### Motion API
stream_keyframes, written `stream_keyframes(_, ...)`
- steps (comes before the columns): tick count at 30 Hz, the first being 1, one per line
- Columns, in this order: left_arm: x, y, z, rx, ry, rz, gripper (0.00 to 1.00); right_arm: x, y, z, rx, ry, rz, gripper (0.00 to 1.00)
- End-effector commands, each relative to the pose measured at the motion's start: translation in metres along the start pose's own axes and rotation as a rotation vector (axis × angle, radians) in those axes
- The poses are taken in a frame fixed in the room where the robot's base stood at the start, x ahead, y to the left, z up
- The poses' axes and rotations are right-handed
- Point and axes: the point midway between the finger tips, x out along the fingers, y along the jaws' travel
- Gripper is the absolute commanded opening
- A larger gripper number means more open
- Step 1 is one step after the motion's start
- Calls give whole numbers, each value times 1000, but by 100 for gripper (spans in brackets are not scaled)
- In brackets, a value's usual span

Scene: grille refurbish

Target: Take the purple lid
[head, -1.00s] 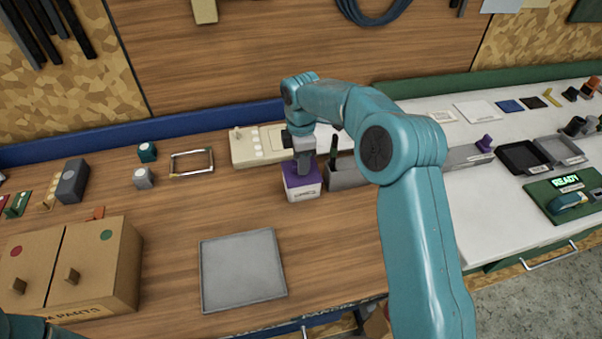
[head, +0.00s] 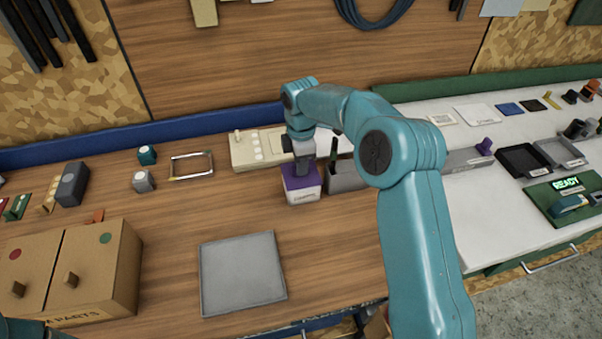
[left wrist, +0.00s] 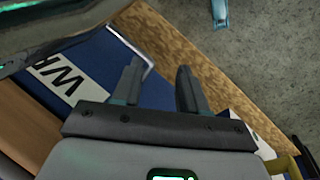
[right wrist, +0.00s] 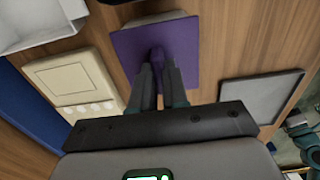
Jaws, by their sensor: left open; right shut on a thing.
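The purple lid (head: 301,176) sits on top of a white box (head: 304,194) on the wooden bench in the head view. In the right wrist view the purple lid (right wrist: 155,55) is a flat square with a small knob at its middle. My right gripper (right wrist: 159,80) is shut on the lid's knob, and the lid still appears to rest on the box. In the left wrist view my left gripper (left wrist: 157,80) is open and empty, away from the lid.
A grey tray (head: 242,272) lies in front of the box. A grey open container (head: 346,176) stands close to the box's right. A cream device (head: 262,148) is behind it. A cardboard cabinet (head: 75,268) stands at the left. Bare bench lies left of the tray.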

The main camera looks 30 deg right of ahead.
Motion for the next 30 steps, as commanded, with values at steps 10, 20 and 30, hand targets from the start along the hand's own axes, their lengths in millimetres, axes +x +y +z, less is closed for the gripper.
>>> stream_keyframes(10, -8, 3, 0, 0, 0, 0, 42, -10, 0, 0, 0, 0, 1, 0)
stream_keyframes(20, -13, 4, 0, 0, 0, 0, 42, -14, 0, 0, 0, 0, 1, 0)
stream_keyframes(30, -32, 12, 1, 0, 0, 0, 42, -37, 0, 0, 0, 0, 1, 0)
